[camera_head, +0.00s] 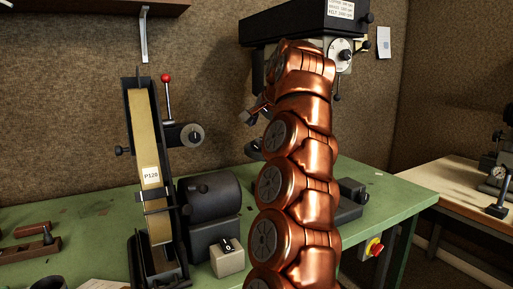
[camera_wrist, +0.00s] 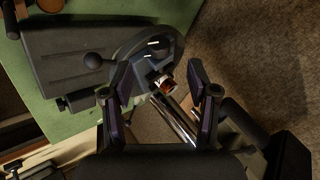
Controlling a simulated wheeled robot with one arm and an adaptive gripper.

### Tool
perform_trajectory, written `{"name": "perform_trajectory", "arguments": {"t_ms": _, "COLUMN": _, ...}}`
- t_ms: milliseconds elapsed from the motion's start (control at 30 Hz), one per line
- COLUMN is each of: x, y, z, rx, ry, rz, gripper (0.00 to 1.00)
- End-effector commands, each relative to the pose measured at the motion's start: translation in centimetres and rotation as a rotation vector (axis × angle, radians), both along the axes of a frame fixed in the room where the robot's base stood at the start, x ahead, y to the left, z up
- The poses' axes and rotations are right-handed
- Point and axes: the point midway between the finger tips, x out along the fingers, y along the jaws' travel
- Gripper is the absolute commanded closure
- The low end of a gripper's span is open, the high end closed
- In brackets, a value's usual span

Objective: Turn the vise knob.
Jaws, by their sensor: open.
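In the wrist view, my gripper (camera_wrist: 158,70) has its two dark fingers spread wide, with nothing held between them. Beyond the fingers is dark machinery with a round grey ring (camera_wrist: 177,48) and a bright metal cylinder (camera_wrist: 176,119). A black ball-shaped knob (camera_wrist: 95,60) shows up and left of the left finger, apart from it. I cannot tell whether it is the vise knob. In the head view, my copper-coloured arm hides most of the drill press and the area around my gripper. No vise can be made out clearly there.
A belt sander (camera_head: 151,175) with a red-tipped lever stands left on the green bench (camera_head: 395,190). A black motor (camera_head: 208,200) and a small switch box (camera_head: 228,259) are beside it. The drill press head (camera_head: 290,22) rises behind my arm. Another table (camera_head: 462,176) is at right.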

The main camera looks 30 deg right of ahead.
Motion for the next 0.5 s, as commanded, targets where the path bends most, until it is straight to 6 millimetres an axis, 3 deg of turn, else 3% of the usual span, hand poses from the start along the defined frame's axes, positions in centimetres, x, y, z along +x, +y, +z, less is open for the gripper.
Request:
{"name": "perform_trajectory", "arguments": {"t_ms": 267, "x": 0.6, "y": -0.7, "z": -0.8, "rx": 0.005, "ry": -0.008, "rz": -0.019, "gripper": 0.41}}
{"name": "perform_trajectory", "arguments": {"t_ms": 500, "x": 2.6, "y": -0.9, "z": -3.1, "rx": 0.005, "ry": -0.003, "rz": -0.015, "gripper": 0.41}}
